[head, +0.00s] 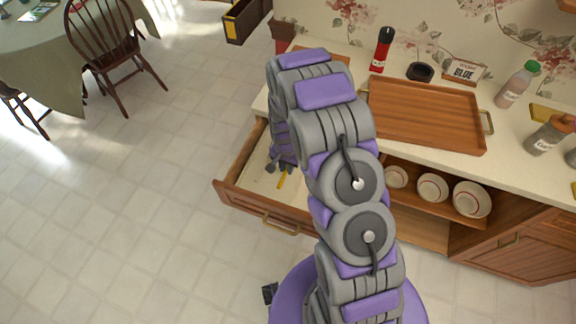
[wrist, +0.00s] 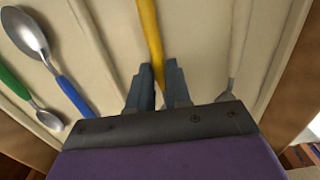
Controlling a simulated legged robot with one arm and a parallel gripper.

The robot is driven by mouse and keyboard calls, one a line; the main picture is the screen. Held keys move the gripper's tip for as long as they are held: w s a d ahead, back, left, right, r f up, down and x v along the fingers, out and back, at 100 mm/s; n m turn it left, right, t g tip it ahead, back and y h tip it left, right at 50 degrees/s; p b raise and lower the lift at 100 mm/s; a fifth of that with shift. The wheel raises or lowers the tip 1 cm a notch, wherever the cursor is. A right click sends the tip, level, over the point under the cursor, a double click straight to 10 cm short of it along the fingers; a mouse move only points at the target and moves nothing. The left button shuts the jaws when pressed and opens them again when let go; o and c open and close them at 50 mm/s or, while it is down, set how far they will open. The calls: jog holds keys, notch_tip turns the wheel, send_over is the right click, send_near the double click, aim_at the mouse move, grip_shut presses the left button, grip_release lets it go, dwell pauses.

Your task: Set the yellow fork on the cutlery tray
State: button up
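The yellow fork (wrist: 149,30) lies in the open drawer. In the wrist view its yellow handle runs down from the top edge to between my fingers; its tines are not visible. A small yellow piece of it shows in the head view (head: 282,181). My gripper (wrist: 159,70) is low in the drawer with one finger on each side of the handle. Whether the fingers press on it cannot be told. A brown wooden tray (head: 425,112) with metal handles stands on the counter, apart from the gripper, and looks empty.
The open drawer (head: 262,205) has pale dividers. A blue-handled spoon (wrist: 70,92) and a green-handled spoon (wrist: 18,84) lie left of the fork. A pepper-mill-like red bottle (head: 382,50), a dark ring (head: 420,72) and a glue box (head: 464,71) stand behind the tray. Bowls (head: 432,187) sit below.

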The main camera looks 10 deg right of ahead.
jog(key=o, duration=0.4)
jog(key=shift+a, duration=1.2)
jog(key=shift+o, duration=0.2)
jog(key=shift+d+r, duration=0.15)
jog(key=shift+d, duration=0.95)
jog(key=shift+d+r, duration=0.15)
jog(key=shift+r, duration=0.1)
jog(key=s+a+r+n+p, duration=0.1)
jog(key=s+r, duration=0.2)
jog(key=r, duration=0.8)
jog(key=s+a+r+n+p, duration=0.15)
jog(key=s+r, duration=0.25)
jog(key=r, duration=0.7)
jog(key=s+r+n, duration=0.1)
jog(key=s+r, duration=0.3)
jog(key=s, duration=0.5)
jog(key=s+d+r+n+g, duration=0.1)
jog(key=s+r+n, duration=0.1)
jog(key=s+r, duration=0.3)
jog(key=s+r+n, duration=0.1)
jog(key=s+r, duration=0.3)
jog(key=s, duration=0.9)
jog(key=shift+s+d+r+n+g, duration=0.15)
jog(key=shift+d+r+n+g, duration=0.2)
jog(key=shift+r+g, duration=0.05)
jog(key=shift+a, duration=0.3)
